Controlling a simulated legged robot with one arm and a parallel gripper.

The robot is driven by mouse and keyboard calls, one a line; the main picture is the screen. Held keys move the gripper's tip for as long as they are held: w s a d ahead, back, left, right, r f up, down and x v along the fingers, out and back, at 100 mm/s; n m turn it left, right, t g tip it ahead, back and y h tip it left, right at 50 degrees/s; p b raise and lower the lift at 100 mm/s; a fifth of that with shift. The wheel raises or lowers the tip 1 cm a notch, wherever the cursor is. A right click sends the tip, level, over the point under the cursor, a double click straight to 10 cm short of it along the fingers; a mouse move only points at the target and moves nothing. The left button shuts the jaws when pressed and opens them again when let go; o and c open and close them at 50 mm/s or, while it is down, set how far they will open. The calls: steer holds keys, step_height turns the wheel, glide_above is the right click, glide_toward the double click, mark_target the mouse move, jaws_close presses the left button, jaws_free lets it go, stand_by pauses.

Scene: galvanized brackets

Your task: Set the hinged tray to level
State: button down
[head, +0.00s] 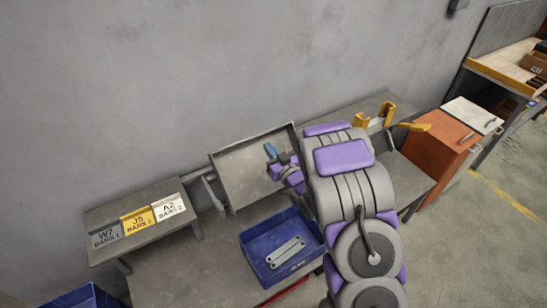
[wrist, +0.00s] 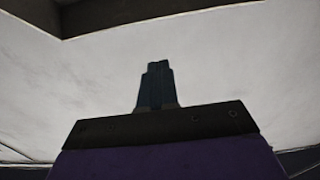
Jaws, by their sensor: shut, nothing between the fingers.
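The hinged tray (head: 240,172) is a shallow grey metal tray with a raised rim, in the middle of the bench in the head view. It looks tilted, its inner face turned towards me. My gripper (head: 271,151) is shut and empty, with its blue fingertips in front of the tray's upper right part. My arm hides the tray's lower right side. In the wrist view the shut fingers (wrist: 157,72) point at a pale surface, probably the tray (wrist: 235,55), with a dark rim at the top. I cannot tell whether they touch it.
A blue bin (head: 256,262) with grey brackets (head: 287,251) stands below the tray. A shelf with label plates (head: 138,220) is at left. Yellow fixtures (head: 375,120) and an orange cabinet (head: 440,145) are at right. A grey wall (head: 150,90) stands behind.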

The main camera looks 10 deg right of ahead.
steer(key=w+a+f+b, duration=0.1)
steer(key=w+a+f, duration=0.1)
steer(key=w, duration=0.5)
steer(key=shift+w+a+f+b, duration=0.3)
steer(key=shift+w+a+b, duration=0.05)
steer(key=shift+w+b, duration=0.05)
steer(key=shift+w+r, duration=0.1)
